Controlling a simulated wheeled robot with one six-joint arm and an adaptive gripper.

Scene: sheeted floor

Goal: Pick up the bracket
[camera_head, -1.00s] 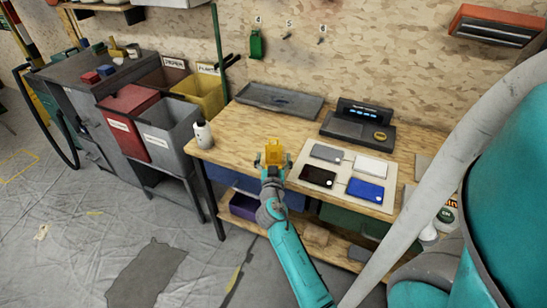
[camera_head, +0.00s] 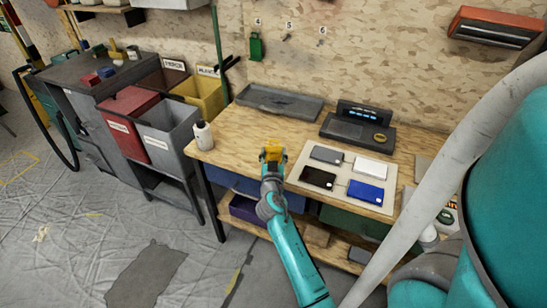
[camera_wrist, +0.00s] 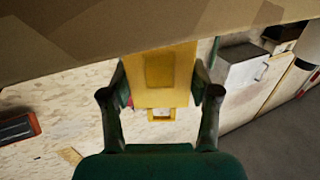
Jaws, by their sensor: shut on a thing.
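The bracket (camera_head: 273,152) is a small yellow piece at the front part of the wooden workbench (camera_head: 240,122). My gripper (camera_head: 272,158) reaches it from the front and is shut on it. In the wrist view, the bracket (camera_wrist: 160,75) sits between the two dark fingers (camera_wrist: 160,105), one at each side. A yellow loop-shaped part of it shows lower in that view. Its far end meets the tan bench surface (camera_wrist: 60,45) in the picture, and I cannot tell whether it touches the bench or is just above it.
Right of my gripper, a pale board (camera_head: 336,189) holds several flat devices. A grey tray (camera_head: 279,102) and a dark device (camera_head: 357,128) are at the back. Bins (camera_head: 167,137) stand left of the bench.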

